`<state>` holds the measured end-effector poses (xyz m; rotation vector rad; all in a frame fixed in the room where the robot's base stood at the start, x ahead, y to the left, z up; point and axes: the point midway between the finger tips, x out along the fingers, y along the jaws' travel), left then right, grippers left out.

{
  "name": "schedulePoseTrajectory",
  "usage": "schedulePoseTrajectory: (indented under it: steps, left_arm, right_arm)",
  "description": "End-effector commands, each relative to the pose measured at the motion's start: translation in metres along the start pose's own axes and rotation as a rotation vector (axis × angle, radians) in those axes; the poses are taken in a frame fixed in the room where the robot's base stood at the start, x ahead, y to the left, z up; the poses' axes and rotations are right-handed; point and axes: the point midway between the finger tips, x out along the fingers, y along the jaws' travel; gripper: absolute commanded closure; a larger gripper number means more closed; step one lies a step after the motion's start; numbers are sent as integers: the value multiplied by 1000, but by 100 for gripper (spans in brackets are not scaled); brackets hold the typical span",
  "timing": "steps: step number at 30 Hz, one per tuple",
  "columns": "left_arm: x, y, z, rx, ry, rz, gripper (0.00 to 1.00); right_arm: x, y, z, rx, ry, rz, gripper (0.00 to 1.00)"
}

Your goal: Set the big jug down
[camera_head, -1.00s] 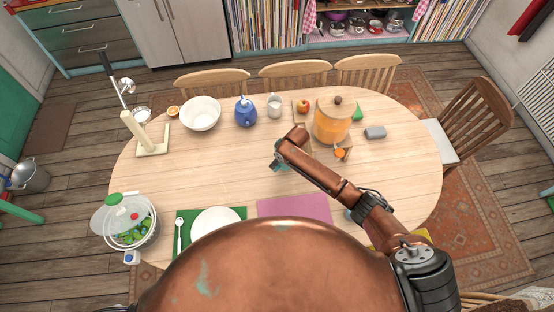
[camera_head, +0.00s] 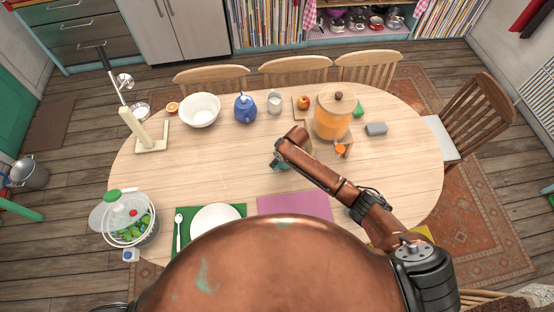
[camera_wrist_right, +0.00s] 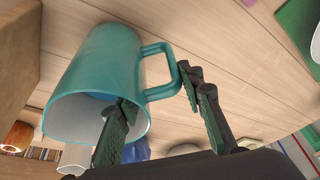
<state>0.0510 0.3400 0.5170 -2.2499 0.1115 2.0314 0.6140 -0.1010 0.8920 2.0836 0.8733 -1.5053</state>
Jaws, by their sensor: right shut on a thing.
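The teal jug (camera_wrist_right: 95,75) with a loop handle fills the left of the right wrist view, tilted in that picture with its pale inside showing. My right gripper (camera_wrist_right: 165,115) is shut on it at the handle side, with one finger in front of its rim and the other beyond the handle. In the head view my right gripper (camera_head: 282,160) is over the middle of the table, and only a bit of the teal jug (camera_head: 276,166) shows below the wrist. Whether its base touches the table is hidden. My left gripper is out of view.
On the oval table (camera_head: 210,160), an orange lidded dispenser (camera_head: 332,122), a light jug (camera_head: 274,104), a blue teapot (camera_head: 245,112) and a white bowl (camera_head: 199,111) stand along the back. A pink mat (camera_head: 295,205) lies in front. The table left of my gripper is clear.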

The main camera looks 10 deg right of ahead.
Motion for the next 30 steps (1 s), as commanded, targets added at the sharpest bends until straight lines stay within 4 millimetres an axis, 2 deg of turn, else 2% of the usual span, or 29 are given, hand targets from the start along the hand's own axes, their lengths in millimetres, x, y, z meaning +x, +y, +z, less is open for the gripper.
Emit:
schedulePoseTrajectory:
  steps: [29,30]
  left_arm:
    - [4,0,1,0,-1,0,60]
    - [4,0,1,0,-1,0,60]
  right_arm:
    - [7,1,0,-2,4,2,100]
    - [8,1,0,-2,4,2,64]
